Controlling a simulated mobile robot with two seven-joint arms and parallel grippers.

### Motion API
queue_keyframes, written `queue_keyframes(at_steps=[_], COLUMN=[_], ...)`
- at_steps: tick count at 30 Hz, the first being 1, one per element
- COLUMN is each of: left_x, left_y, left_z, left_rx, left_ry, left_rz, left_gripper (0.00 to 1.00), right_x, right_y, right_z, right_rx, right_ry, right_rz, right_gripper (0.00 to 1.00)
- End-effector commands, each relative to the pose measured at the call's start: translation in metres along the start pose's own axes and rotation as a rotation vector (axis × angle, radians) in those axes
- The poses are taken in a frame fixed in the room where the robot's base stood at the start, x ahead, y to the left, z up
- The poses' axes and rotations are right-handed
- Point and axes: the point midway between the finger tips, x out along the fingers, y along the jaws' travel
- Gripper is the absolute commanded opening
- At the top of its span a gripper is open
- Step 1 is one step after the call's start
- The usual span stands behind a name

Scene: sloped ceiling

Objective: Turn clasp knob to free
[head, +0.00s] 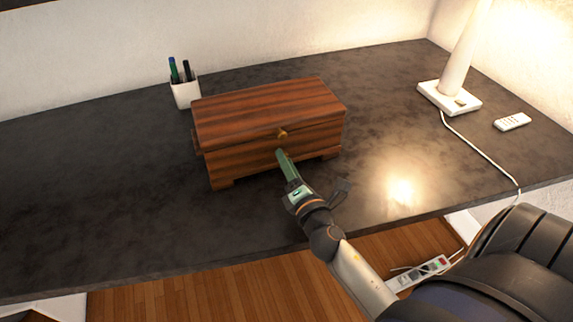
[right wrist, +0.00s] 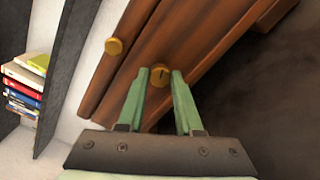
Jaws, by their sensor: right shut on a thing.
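A brown wooden box (head: 235,158) with a striped grain and a closed lid (head: 268,103) stands on short feet on the dark desk. A small brass knob (head: 282,133) sits on the lid's front; it also shows in the right wrist view (right wrist: 114,46). The round brass clasp knob (right wrist: 159,77), with a dark mark on its face, is on the box front below it. My right gripper (head: 282,154) has its green fingertips (right wrist: 160,80) on either side of the clasp knob, shut on it. In the head view the gripper hides the clasp knob. My left gripper is not in view.
A white pen cup (head: 187,94) stands behind the box at left. A white lamp (head: 450,97), its cord and a remote (head: 512,121) are at right. The dark desk (head: 90,200) is bare left of the box. Books (right wrist: 22,85) show in the right wrist view.

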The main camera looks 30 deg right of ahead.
Motion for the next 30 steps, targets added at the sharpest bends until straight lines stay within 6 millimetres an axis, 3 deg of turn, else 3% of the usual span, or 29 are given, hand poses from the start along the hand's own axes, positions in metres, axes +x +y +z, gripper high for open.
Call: queue_keyframes(at_steps=[13, 30], left_x=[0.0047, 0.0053], left_y=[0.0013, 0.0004], left_z=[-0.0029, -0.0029], left_rx=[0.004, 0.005], left_ry=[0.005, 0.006], left_rz=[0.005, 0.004], left_gripper=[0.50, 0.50], right_x=[-0.0002, -0.0002], right_y=[-0.0008, -0.0008], right_z=[-0.0005, -0.0005], right_rx=[0.284, 0.352], right_ry=[0.000, 0.000], right_rz=[-0.001, -0.002], right_gripper=[0.00, 0.00])
